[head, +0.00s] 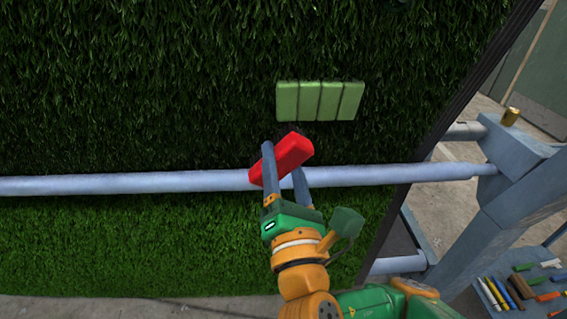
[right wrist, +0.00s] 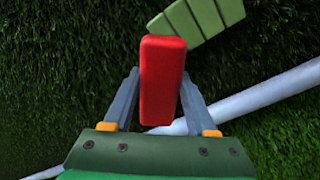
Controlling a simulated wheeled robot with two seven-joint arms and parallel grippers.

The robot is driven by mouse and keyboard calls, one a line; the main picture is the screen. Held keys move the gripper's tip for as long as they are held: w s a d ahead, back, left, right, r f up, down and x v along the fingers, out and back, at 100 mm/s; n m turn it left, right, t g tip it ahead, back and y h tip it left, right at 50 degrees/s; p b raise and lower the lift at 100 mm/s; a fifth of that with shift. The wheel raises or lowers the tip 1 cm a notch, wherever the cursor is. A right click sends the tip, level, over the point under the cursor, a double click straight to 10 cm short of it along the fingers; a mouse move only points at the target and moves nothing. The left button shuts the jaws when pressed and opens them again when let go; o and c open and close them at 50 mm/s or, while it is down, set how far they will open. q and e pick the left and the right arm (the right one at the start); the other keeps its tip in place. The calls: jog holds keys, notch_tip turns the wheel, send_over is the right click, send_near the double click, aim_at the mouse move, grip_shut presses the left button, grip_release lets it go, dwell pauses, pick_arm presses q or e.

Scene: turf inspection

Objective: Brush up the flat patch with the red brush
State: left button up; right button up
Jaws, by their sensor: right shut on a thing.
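The red brush (head: 283,158) is a plain red block. My right gripper (head: 280,172) is shut on it, in front of the grey pipe. In the right wrist view the red brush (right wrist: 162,82) stands between the two fingers of my right gripper (right wrist: 160,95). The flat patch (head: 320,100) is a light green panel of several strips on the dark turf, just above and right of the brush. It also shows in the right wrist view (right wrist: 200,15), partly behind the brush's top end. I cannot tell whether they touch. My left gripper is not in view.
A grey pipe (head: 130,184) runs across the turf (head: 130,90) below the patch. A tray (head: 555,266) with several coloured sticks is at the lower right. The turf around the patch is clear.

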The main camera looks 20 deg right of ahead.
aim_at(283, 128)
jog(key=shift+w+d+r, duration=0.1)
jog(key=shift+w+d, duration=0.05)
jog(key=shift+w, duration=0.3)
jog(key=shift+w+d+r, duration=0.1)
jog(key=shift+w+r, duration=0.1)
jog(key=shift+r, duration=0.05)
jog(key=x, duration=0.5)
jog(key=shift+s+d+r, duration=0.1)
jog(key=shift+d+r, duration=0.15)
jog(key=shift+r, duration=0.05)
jog(key=shift+s, duration=0.15)
jog(key=shift+d+r+p, duration=0.1)
jog(key=shift+r+p, duration=0.15)
jog(key=shift+p, duration=0.05)
jog(key=shift+p+x, duration=0.3)
jog(key=shift+x, duration=1.05)
